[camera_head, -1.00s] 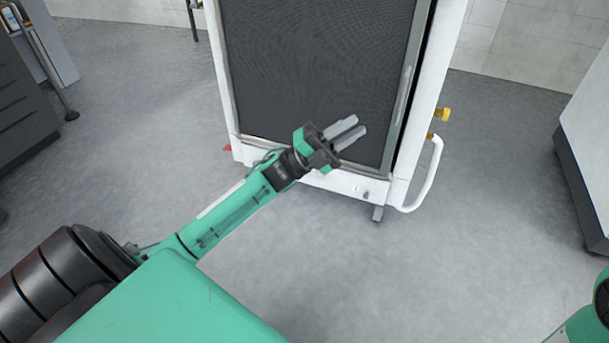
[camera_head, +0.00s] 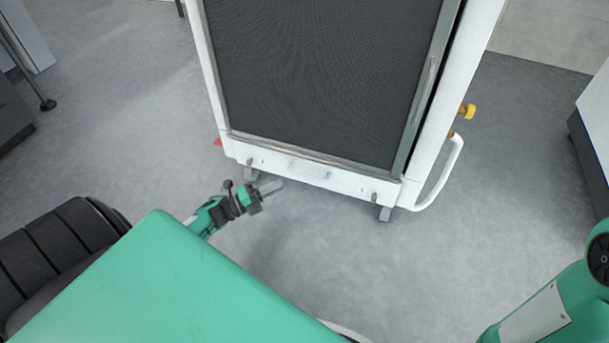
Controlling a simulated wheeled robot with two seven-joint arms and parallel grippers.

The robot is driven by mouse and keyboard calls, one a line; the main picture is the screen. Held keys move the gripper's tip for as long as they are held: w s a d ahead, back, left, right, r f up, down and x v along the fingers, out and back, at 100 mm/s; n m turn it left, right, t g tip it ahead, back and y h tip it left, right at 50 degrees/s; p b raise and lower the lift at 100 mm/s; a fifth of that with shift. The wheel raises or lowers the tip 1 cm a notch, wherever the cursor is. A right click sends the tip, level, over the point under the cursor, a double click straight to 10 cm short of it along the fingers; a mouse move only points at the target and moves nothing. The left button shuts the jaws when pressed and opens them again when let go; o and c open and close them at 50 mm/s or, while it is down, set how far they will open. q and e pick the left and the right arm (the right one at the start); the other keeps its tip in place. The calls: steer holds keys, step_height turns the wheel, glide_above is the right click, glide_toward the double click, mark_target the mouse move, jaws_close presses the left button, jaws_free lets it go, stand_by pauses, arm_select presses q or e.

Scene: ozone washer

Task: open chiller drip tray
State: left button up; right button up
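The chiller is a white upright cabinet (camera_head: 220,95) with a dark mesh front panel (camera_head: 320,75). Along its bottom runs a white drip tray front (camera_head: 345,182) with a small pale handle (camera_head: 308,169) in the middle; it appears closed, flush with the cabinet. My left gripper (camera_head: 272,187) is low in front of the tray's left part, left of and below the handle, pointing right. It seems apart from the tray. Its fingers overlap edge-on, so the gap between them is hidden. My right gripper is out of view; only part of my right arm shows at lower right.
A white side handle (camera_head: 447,175) and a yellow valve (camera_head: 467,111) stick out from the cabinet's right side. Casters (camera_head: 385,213) stand under it. Grey floor (camera_head: 340,265) is clear in front. A white and dark unit (camera_head: 597,130) stands at the right edge.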

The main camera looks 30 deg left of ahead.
mark_target(305, 174)
arm_select(q)
steer(key=b+x, duration=0.3)
steer(key=x, duration=0.6)
steer(key=shift+w+d+r, duration=0.1)
steer(key=shift+w+d, duration=0.05)
steer(key=shift+w, duration=0.1)
steer(key=shift+w+d+r, duration=0.1)
steer(key=shift+c, duration=0.2)
jaws_close()
